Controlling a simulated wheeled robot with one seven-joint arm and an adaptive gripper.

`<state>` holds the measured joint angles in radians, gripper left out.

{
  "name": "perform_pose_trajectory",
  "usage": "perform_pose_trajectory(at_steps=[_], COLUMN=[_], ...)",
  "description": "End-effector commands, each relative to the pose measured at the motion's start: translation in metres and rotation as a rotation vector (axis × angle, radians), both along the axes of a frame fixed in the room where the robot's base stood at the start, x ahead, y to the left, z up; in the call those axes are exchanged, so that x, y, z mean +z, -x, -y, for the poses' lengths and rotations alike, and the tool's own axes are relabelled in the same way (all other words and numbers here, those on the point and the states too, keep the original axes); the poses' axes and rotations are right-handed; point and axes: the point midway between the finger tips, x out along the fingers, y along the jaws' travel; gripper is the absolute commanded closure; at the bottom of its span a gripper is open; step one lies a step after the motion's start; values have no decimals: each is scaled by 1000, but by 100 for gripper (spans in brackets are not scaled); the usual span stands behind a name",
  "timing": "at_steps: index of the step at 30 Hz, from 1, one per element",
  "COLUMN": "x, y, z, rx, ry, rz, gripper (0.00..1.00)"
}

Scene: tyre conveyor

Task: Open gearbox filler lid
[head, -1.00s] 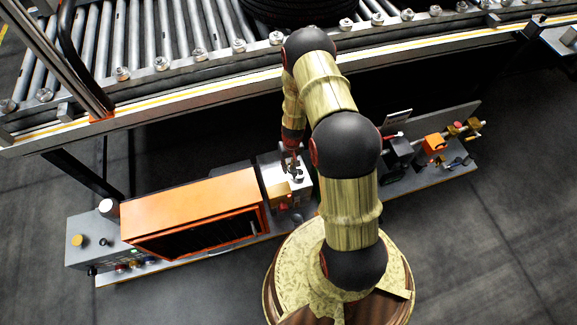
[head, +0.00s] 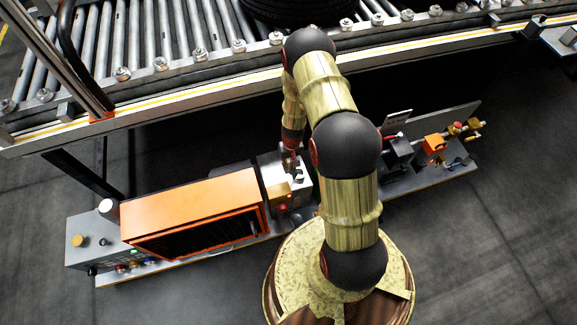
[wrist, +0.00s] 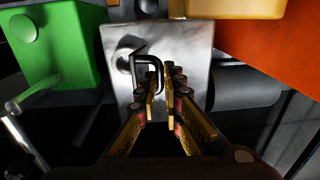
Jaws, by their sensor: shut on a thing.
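The gearbox is a silver metal box (wrist: 185,45), beside the orange housing; it also shows in the head view (head: 304,193). A black bent handle (wrist: 147,59) stands on its face next to a round metal fitting (wrist: 121,61); I take these to be the filler lid's parts. My gripper (wrist: 161,82) is shut on the handle, its two fingers on either side of the handle's right leg. In the head view my gripper (head: 290,164) is small and dark over the gearbox. I cannot tell whether the lid is raised.
A green block (wrist: 58,50) stands left of the gearbox in the wrist view. A yellow block (wrist: 225,8) is at the top. The orange housing (head: 190,205) is left of the gearbox in the head view. The roller conveyor (head: 160,45) with a black tyre (head: 290,8) runs behind.

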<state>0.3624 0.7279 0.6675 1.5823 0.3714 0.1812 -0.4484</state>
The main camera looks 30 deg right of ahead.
Motion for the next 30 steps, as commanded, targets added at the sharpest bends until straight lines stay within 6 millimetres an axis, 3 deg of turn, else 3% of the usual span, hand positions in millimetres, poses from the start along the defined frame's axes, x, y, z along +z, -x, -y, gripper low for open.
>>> perform_pose_trajectory(at_steps=[6, 15, 30], x=[-10, -6, 3], y=[-5, -5, -6], z=[-20, -18, -21], rx=[3, 0, 0], ry=[-1, 0, 0], rz=[0, -1, 0], gripper=[100, 84, 84])
